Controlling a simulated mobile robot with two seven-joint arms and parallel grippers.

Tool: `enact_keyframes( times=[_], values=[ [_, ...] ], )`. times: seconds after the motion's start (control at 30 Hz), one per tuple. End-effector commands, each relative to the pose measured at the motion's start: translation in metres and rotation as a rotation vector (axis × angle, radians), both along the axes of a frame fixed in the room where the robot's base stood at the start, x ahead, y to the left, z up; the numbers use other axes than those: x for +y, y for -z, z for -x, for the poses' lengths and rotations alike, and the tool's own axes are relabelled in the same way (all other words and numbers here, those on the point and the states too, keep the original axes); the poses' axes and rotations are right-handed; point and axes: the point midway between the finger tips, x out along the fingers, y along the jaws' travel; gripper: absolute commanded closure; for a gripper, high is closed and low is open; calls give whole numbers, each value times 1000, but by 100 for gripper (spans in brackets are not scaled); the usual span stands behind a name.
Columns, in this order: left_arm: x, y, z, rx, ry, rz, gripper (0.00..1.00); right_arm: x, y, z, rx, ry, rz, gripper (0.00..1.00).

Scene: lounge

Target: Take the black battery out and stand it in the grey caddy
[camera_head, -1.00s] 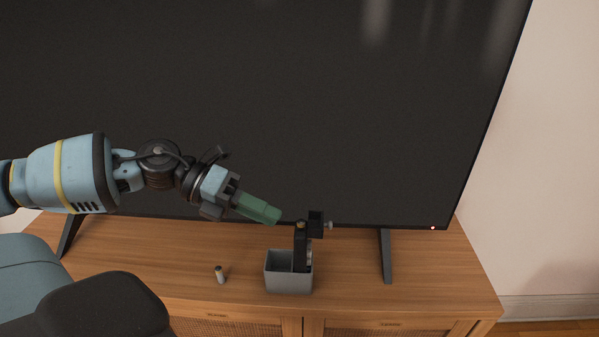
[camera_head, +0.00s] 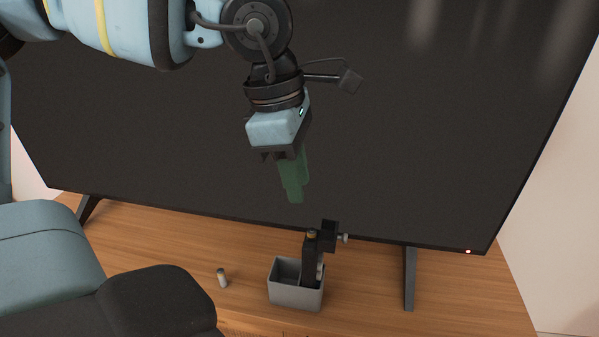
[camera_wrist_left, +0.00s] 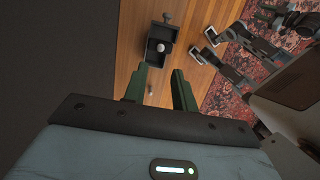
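My left gripper (camera_head: 292,178) hangs fingers-down above and slightly left of the grey caddy, clear of it. Its two green fingers stand apart with nothing between them in the left wrist view (camera_wrist_left: 163,88). The grey caddy (camera_head: 296,295) is a small open box on the wooden cabinet. A black upright holder-like thing (camera_head: 312,262) rises from its right part, with a side block and a small knob. A round gold top shows on it; I cannot tell for sure whether this is the black battery. The caddy also shows in the left wrist view (camera_wrist_left: 153,60).
A small pale cylinder (camera_head: 222,278) stands on the cabinet top (camera_head: 180,250), left of the caddy. The large dark TV screen (camera_head: 400,130) rises close behind, with a foot (camera_head: 409,280) right of the caddy. Cabinet top around the caddy is mostly clear.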

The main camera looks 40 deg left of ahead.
Motion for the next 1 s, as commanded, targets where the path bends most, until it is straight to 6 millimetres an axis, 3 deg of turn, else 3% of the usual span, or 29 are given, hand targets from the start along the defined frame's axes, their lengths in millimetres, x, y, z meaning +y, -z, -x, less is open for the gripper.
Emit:
enact_keyframes(
  times=[0.37,1.0],
  values=[
    [-2,17,-2,4,0,2,73,0,11,7,17,0,0,64],
    [-12,72,-7,4,-2,4,73,0,43,5,26,-1,-1,64]
  ],
)
